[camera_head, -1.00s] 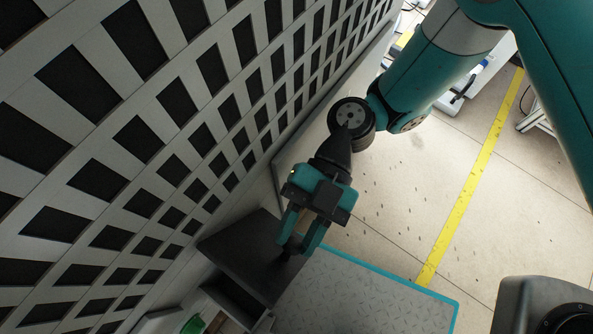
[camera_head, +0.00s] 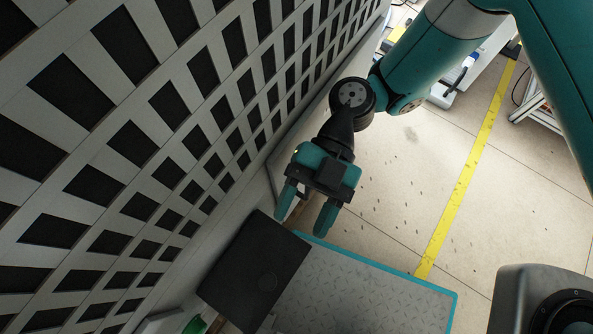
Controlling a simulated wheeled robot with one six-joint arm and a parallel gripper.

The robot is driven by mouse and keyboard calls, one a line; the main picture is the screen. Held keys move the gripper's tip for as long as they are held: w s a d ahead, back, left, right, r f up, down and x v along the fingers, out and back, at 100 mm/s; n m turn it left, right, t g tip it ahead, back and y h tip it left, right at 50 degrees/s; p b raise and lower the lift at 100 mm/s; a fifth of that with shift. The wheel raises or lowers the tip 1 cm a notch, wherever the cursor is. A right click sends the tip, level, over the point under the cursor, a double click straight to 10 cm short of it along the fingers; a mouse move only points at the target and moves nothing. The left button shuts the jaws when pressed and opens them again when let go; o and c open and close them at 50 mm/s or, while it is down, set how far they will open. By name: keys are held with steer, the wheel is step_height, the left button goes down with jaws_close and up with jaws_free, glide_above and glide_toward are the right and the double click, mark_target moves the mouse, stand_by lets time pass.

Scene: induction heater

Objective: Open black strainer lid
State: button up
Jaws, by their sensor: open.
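The black strainer lid (camera_head: 254,270) is a dark flat square panel at the lower middle of the head view, beside the perforated wall. It covers the box under it, whose inside is hidden. A small round mark shows near its right side. My gripper (camera_head: 304,226) is open and empty, above and to the upper right of the lid. Its two teal fingers point down and stand apart. I see no contact between the fingers and the lid.
A perforated grey wall (camera_head: 110,95) fills the left side. A grey tread plate with a teal edge (camera_head: 365,295) lies right of the lid. A green item (camera_head: 194,325) shows at the bottom left.

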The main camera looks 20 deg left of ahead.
steer(key=v, duration=0.4)
steer(key=shift+w+r, duration=0.1)
steer(key=shift+w, duration=0.15)
stand_by(0.3)
